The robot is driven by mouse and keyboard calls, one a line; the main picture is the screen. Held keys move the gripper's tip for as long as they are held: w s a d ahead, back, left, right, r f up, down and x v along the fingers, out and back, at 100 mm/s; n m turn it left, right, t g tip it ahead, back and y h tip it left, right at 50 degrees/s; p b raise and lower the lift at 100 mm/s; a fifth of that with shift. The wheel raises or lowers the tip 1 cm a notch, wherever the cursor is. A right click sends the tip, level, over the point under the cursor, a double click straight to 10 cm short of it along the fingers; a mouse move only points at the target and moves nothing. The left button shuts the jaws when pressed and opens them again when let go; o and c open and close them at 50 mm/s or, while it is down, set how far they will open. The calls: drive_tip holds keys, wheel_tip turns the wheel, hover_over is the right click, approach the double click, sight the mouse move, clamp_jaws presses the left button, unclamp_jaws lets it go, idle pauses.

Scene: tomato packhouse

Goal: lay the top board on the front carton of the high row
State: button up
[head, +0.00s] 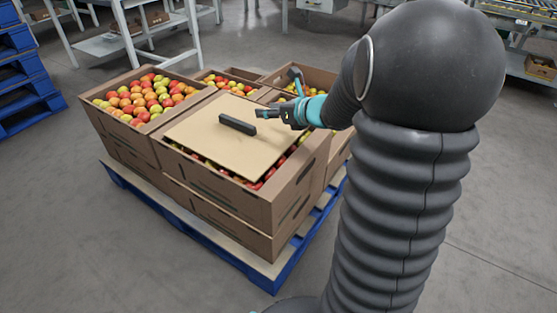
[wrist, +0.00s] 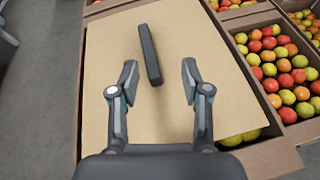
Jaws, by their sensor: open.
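The top board (head: 222,148) is a flat tan sheet with a dark bar handle (head: 237,125). It lies over the front carton (head: 215,199), off centre, with tomatoes showing along its front and right edges. My gripper (head: 262,113) is open and empty, just right of the handle in the head view. In the wrist view the board (wrist: 115,60) fills the middle, and the handle (wrist: 150,55) stands ahead of my gripper (wrist: 157,78), roughly in line with the gap between the fingers. The fingers look apart from the handle.
Other open cartons of red, orange and yellow tomatoes stand behind, including one at the left (head: 125,121). All stand on a blue pallet (head: 190,228). Blue pallets (head: 20,75) are stacked at far left. White tables stand behind. The grey floor (head: 70,250) in front is clear.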

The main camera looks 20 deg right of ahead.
drive_tip(key=s+d+r+m+t+h, duration=0.1)
drive_tip(key=s+d+r+m+h, duration=0.15)
drive_tip(key=r+m+h, duration=0.7)
drive_tip(key=s+f+m+g, duration=0.1)
drive_tip(key=s+m+g, duration=0.1)
drive_tip(key=s+m, duration=1)
drive_tip(key=s+a+f+m+g+y, duration=0.1)
drive_tip(key=s+a+f+m+g, duration=0.1)
drive_tip(key=s+a+m, duration=0.3)
drive_tip(key=s+a+f+m+g+y, duration=0.2)
drive_tip(key=s+a+f+m+g, duration=0.1)
drive_tip(key=s+m, duration=0.9)
drive_tip(key=shift+s+a+f+m+g, duration=0.35)
drive_tip(key=shift+a+f+m, duration=0.1)
drive_tip(key=shift+a+m, duration=0.4)
wheel_tip(320, 180, up, 5)
drive_tip(key=p, duration=0.4)
drive_tip(key=shift+f, duration=0.2)
